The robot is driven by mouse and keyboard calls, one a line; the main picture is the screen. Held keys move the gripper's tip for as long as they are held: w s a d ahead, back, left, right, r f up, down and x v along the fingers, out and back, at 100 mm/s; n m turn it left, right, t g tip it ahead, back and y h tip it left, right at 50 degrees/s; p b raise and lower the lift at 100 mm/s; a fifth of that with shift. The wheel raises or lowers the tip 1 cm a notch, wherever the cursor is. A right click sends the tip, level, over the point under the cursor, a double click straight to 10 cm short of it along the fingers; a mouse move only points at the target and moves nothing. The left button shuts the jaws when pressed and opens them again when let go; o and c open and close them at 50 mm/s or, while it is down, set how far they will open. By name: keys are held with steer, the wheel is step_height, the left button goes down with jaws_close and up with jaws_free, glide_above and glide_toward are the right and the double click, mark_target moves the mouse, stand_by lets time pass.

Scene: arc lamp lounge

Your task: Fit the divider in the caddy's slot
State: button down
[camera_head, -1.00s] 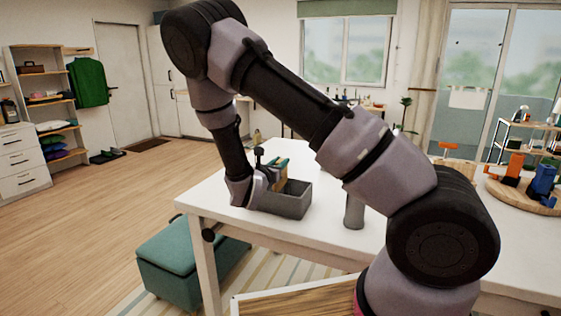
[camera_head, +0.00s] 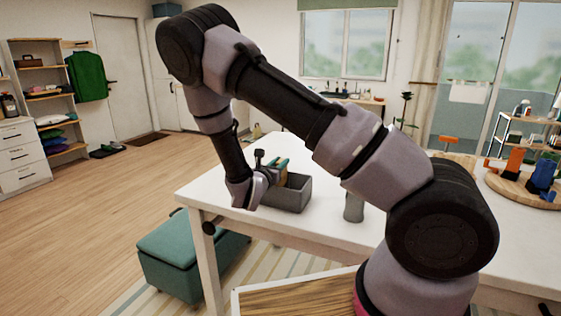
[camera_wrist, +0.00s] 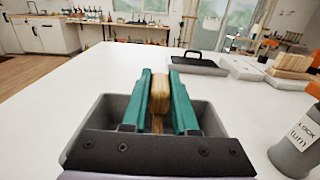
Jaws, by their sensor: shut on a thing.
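The caddy (camera_head: 294,199) is a grey open box on the white table, near its left end. Its walls also show in the wrist view (camera_wrist: 213,122) below and around my fingers. My gripper (camera_head: 280,170) is over the caddy. In the wrist view its green fingers (camera_wrist: 160,80) are shut on the yellow wooden divider (camera_wrist: 159,96). The divider stands roughly upright between the fingers, and its lower part reaches down toward the caddy's inside. The slot and the divider's lower edge are hidden, so I cannot tell whether the divider is in the slot.
A grey cylinder (camera_head: 354,206) stands right of the caddy, with lettering visible in the wrist view (camera_wrist: 297,143). Beyond the caddy is a dark grey tray (camera_wrist: 190,63) with a black handle. A round wooden board (camera_head: 520,192) with coloured things lies far right.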

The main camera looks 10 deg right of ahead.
steer(key=shift+f, duration=1.8)
steer(key=c, duration=0.6)
jaws_free()
steer(key=v, duration=1)
steer(key=shift+s+a, duration=0.2)
steer(key=shift+s, duration=0.15)
